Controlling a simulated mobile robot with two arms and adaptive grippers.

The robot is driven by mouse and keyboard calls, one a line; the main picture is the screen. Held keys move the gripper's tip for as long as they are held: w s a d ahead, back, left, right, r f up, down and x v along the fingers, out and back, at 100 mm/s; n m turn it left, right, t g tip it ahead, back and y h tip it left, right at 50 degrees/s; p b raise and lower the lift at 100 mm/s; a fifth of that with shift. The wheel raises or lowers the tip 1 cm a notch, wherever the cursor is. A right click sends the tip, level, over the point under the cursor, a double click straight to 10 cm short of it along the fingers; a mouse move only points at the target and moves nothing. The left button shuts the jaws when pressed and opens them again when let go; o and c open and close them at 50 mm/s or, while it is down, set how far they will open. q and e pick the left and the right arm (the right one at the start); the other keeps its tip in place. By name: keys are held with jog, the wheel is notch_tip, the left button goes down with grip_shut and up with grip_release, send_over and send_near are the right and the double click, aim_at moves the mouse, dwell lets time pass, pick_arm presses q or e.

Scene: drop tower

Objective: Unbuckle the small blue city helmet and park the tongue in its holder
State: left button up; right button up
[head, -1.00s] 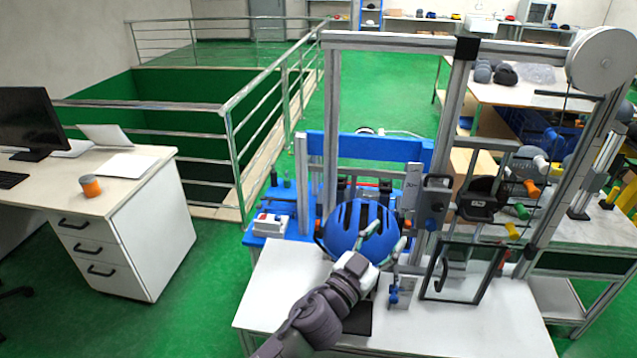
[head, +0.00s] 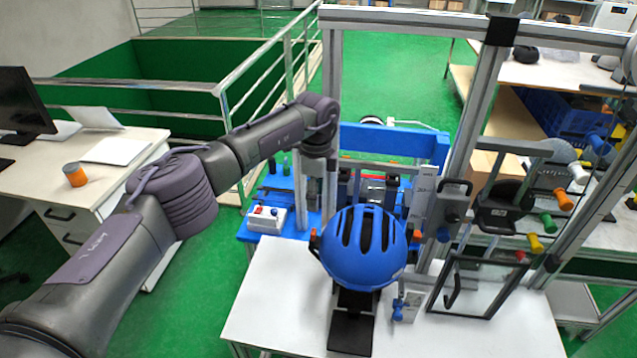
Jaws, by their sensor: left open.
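The blue helmet (head: 364,248), with dark vents, sits upright on a dark stand (head: 351,330) at the white bench's front. Its strap, buckle and tongue cannot be made out. A small upright bracket with a blue part (head: 398,310) stands just right of the stand; whether it is the tongue holder I cannot tell. My left arm comes in from the left. My left gripper (head: 319,172) points down by the tower's left post, up and left of the helmet and apart from it. It is open and looks empty, its fingertips hard to make out. My right gripper is out of view.
The tower's metal posts (head: 481,110) frame the helmet. A dark-framed clear panel (head: 478,284) stands to its right. A white box with a red button (head: 266,219) lies on the blue table to its left. The white bench (head: 270,300) is clear at front left.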

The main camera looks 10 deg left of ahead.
pick_arm(q)
jog(key=b, duration=0.5)
send_over(314, 231)
notch_tip(314, 231, down, 7)
jog(key=shift+r, duration=0.2)
notch_tip(314, 231, down, 4)
jog(key=shift+r+b, duration=0.1)
jog(key=shift+b, duration=0.85)
jog(key=shift+f+b, duration=0.3)
jog(key=shift+f, duration=0.3)
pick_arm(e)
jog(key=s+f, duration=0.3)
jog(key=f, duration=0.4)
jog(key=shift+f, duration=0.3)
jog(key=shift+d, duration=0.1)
pick_arm(q)
jog(key=c, duration=0.8)
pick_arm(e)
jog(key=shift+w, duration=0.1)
pick_arm(q)
jog(key=shift+c, duration=0.2)
